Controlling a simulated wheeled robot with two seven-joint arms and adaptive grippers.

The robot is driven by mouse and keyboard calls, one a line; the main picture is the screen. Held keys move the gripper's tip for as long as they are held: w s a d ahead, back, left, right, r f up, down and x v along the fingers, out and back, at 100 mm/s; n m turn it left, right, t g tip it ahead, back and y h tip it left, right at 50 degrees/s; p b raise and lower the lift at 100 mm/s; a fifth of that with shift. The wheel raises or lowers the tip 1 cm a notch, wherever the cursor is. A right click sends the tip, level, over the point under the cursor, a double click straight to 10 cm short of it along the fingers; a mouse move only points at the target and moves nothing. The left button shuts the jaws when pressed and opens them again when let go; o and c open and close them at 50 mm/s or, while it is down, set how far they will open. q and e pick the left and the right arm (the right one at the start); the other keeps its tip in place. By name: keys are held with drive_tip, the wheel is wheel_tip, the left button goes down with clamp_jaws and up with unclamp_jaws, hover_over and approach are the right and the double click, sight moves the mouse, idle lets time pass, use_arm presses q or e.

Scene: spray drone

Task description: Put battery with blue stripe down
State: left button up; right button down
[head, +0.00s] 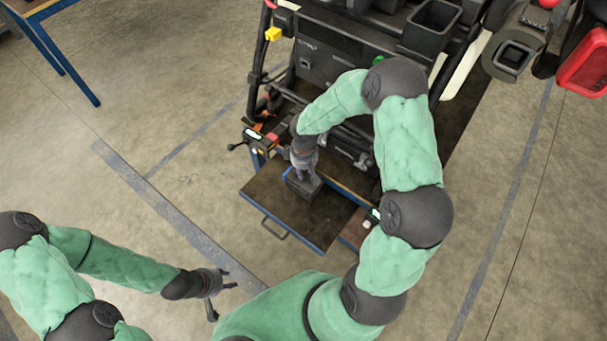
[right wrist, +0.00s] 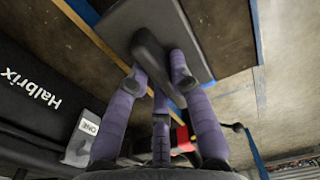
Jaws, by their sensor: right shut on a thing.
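The dark battery (head: 304,187) is at the brown pull-out shelf (head: 325,222), with a bit of blue at its upper left side in the head view. My right gripper (head: 303,173) is above it and shut on its handle. In the right wrist view the fingers (right wrist: 160,72) close around the dark handle, and the grey battery top (right wrist: 204,22) shows behind. I cannot tell whether the battery touches the shelf or hangs just above it. My left gripper (head: 222,295) is open and empty, low at the left, away from the shelf.
The shelf has a blue edge and a front handle (head: 274,229); its near part is bare. A black machine (head: 325,60) stands behind it. A red-and-black part (right wrist: 183,140) shows near the fingers. A blue-legged table (head: 60,45) is at the upper left.

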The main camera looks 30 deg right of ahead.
drive_tip(key=shift+w+d+f, duration=0.2)
drive_tip(key=shift+w+f, duration=0.1)
drive_tip(key=shift+w+d+f+b, duration=0.15)
drive_tip(key=shift+f+b, duration=0.9)
drive_tip(key=shift+f, duration=0.55)
drive_tip(key=shift+f, duration=0.1)
drive_tip(key=c, duration=1.1)
unclamp_jaws()
drive_tip(key=shift+f, duration=0.1)
